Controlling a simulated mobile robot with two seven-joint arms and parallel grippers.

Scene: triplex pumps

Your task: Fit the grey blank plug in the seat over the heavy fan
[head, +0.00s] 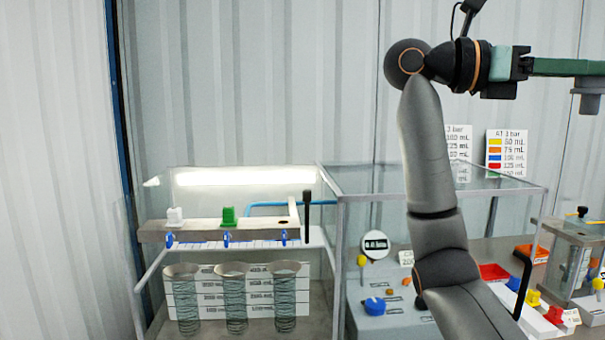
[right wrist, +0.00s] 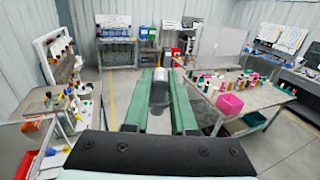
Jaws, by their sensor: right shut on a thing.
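My right gripper (head: 580,68) is raised high at the right of the head view, pointing right, away from the bench rig. Its green fingers are shut on the grey plug (head: 587,101), which also shows between them in the right wrist view (right wrist: 160,92). A grey beam (head: 190,228) on the rig carries a white plug (head: 175,214) at left and a green plug (head: 228,215) in the middle. At its right end is a bare dark seat hole (head: 283,222). Below hang three mesh-like spray fans (head: 236,300); I cannot tell which is heavy. My left gripper is not in view.
A black upright lever (head: 306,212) stands just right of the bare seat. Blue clips (head: 227,238) line the beam's front. A glass-topped frame (head: 370,180) and a grey control box (head: 385,315) stand to the right. Space above the beam is clear.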

